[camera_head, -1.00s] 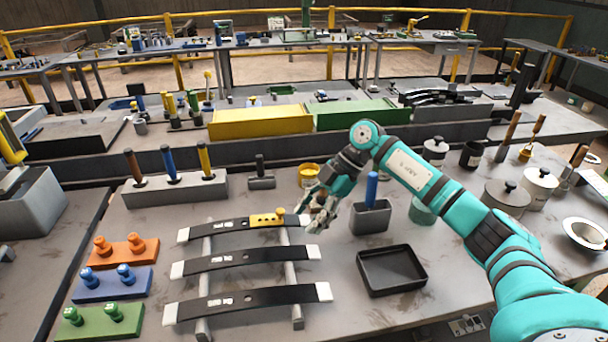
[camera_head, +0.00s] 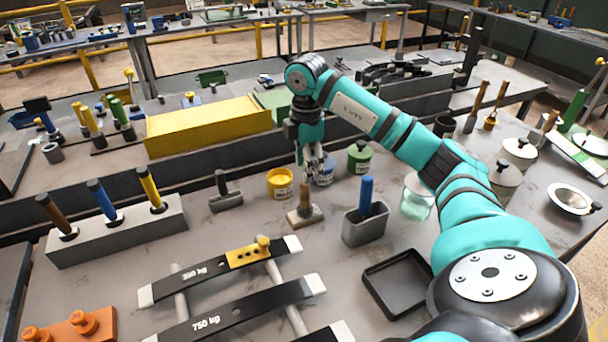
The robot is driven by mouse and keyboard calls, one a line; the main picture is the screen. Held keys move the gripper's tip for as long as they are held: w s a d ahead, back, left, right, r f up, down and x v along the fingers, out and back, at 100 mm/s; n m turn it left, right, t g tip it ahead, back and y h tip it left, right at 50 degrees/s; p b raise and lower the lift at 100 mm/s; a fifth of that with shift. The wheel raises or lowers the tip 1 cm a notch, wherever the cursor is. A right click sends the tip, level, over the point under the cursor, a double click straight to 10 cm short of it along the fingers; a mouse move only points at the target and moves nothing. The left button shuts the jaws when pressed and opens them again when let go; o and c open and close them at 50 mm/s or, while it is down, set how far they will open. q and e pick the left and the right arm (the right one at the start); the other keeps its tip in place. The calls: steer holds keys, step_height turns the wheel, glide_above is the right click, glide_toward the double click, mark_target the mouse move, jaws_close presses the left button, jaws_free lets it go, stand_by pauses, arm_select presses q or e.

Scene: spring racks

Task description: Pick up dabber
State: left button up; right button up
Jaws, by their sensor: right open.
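A short tool with an upright wooden handle on a flat pale base (camera_head: 304,214), which looks like the dabber, stands on the workbench (camera_head: 235,222) behind the leaf-spring rack. My right gripper (camera_head: 312,172) points down close above and behind its handle. The right jaws are open, with nothing seen held in them. I cannot tell whether a finger touches the handle. The gripper partly covers a blue can (camera_head: 324,171) behind it. My left gripper is out of view.
A yellow can (camera_head: 280,184) and a green can (camera_head: 359,158) stand beside the gripper. A grey holder (camera_head: 366,229) with a blue-handled tool is to the right. Several leaf springs (camera_head: 219,284) lie in front. A black tray (camera_head: 397,284) sits at front right.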

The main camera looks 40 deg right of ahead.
mark_target(305, 198)
step_height(305, 198, down, 5)
steer(key=shift+w+r+p, duration=0.1)
steer(key=shift+w+p, duration=0.05)
steer(key=shift+p, duration=0.25)
steer(key=shift+f, duration=0.5)
steer(key=shift+f+p, duration=0.35)
steer(key=shift+f, duration=0.05)
step_height(305, 198, down, 4)
steer(key=shift+a+r+p, duration=0.1)
steer(key=shift+r+p, duration=0.05)
steer(key=shift+p, duration=0.45)
steer(key=shift+f, duration=0.35)
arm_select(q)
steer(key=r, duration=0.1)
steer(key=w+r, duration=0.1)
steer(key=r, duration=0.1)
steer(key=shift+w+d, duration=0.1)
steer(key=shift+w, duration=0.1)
arm_select(e)
steer(key=shift+c, duration=0.2)
jaws_close()
